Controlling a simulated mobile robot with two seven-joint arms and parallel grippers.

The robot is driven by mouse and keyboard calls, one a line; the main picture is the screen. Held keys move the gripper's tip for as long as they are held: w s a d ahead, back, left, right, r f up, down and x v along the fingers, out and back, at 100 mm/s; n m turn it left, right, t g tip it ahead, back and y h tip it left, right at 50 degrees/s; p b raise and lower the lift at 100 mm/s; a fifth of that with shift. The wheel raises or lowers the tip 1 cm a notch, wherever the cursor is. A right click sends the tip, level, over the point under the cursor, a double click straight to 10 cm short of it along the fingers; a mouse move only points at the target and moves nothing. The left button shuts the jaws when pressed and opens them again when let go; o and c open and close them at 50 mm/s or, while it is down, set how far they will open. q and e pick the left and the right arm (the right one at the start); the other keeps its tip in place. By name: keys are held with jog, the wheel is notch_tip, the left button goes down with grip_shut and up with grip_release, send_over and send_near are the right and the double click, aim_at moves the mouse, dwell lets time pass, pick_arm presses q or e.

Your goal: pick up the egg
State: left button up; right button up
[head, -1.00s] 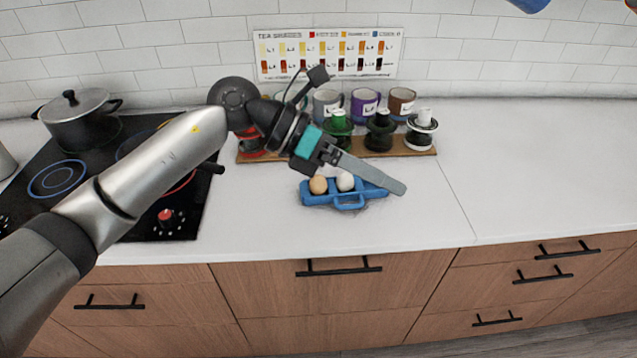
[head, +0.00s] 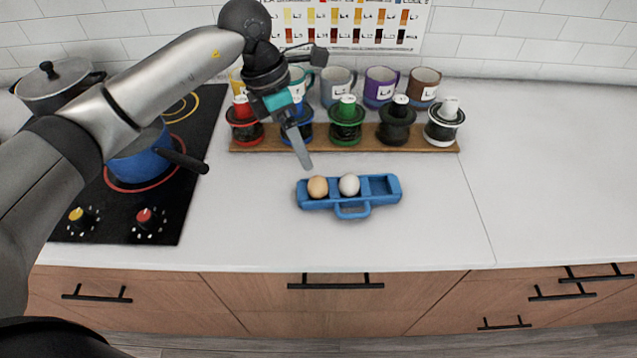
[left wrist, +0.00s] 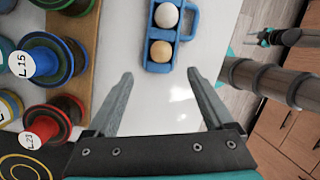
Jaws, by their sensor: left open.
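A brown egg (head: 318,187) and a white egg (head: 349,185) sit side by side in a blue egg holder (head: 352,212) on the white counter. The holder's right compartment is empty. My left gripper (head: 305,167) hovers near the holder's back left, above the counter, with its fingers overlapping in the head view. In the left wrist view, my left gripper (left wrist: 160,73) is open and empty. The brown egg (left wrist: 161,51) lies just beyond the gap between its fingertips, with the white egg (left wrist: 166,15) farther off.
A stove with a blue pan (head: 140,160) and a grey pot (head: 58,90) is at left. The counter right of the holder is clear.

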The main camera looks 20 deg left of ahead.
aim_at(316, 177)
pick_arm(q)
jog(key=x, duration=0.3)
jog(key=shift+d+f, duration=0.25)
jog(key=shift+f, duration=0.25)
jog(key=shift+d+f, duration=0.15)
jog(key=shift+f, duration=0.15)
jog(key=x, duration=0.4)
jog(key=shift+w+d+f, duration=0.1)
jog(key=shift+d+f, duration=0.05)
jog(key=shift+d, duration=0.05)
pick_arm(e)
jog(key=shift+w+a+r, duration=0.1)
jog(key=shift+w+r, duration=0.05)
jog(key=shift+w, duration=0.75)
pick_arm(q)
jog(key=c, duration=0.9)
pick_arm(e)
jog(key=shift+s, duration=0.2)
pick_arm(q)
jog(key=shift+o, duration=0.2)
